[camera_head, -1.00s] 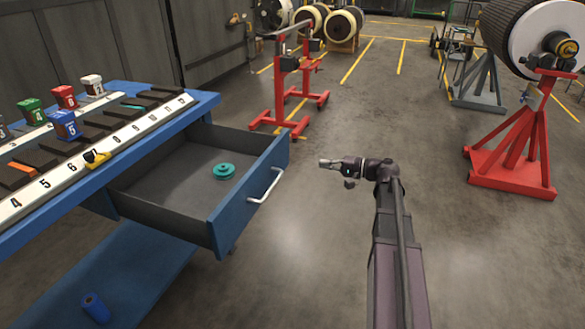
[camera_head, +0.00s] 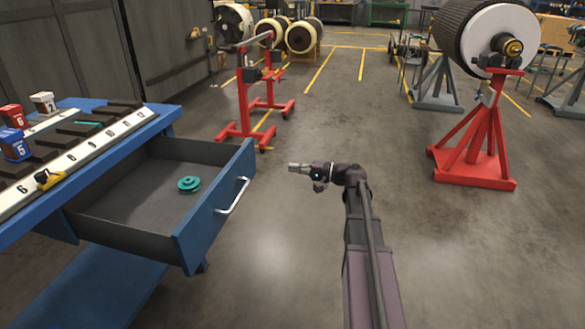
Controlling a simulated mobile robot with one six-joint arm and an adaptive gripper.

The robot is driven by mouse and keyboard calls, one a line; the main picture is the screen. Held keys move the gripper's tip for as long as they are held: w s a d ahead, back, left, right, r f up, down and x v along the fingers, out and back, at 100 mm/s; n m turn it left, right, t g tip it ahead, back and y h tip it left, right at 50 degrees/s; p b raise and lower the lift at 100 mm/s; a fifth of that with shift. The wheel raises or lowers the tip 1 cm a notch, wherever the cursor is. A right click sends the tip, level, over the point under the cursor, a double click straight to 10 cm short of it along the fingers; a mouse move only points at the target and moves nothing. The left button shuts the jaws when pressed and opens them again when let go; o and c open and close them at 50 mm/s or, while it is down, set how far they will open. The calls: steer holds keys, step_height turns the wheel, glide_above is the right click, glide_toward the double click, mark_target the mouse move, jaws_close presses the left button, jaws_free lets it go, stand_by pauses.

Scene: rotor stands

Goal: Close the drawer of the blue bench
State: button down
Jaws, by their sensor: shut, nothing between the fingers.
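The blue bench (camera_head: 100,152) stands at the left. Its drawer (camera_head: 214,208) is pulled out to the right, with a blue front, grey inside and a silver handle (camera_head: 234,196) on the front. A teal pulley-like part (camera_head: 189,184) lies on the drawer floor. My gripper (camera_head: 292,166) is shut and empty. In the picture it is right of the drawer front and handle, pointing left toward the drawer, apart from it.
Numbered blocks (camera_head: 15,146) and dark slots sit on the bench top. A red wheeled stand (camera_head: 240,132) is behind the drawer. A red rotor stand (camera_head: 475,160) is at the right. The floor (camera_head: 290,260) between the drawer and my arm is clear.

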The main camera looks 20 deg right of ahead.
mark_target(250, 162)
steer(key=x, duration=1.2)
steer(key=shift+w+a, duration=0.2)
steer(key=shift+a, duration=0.1)
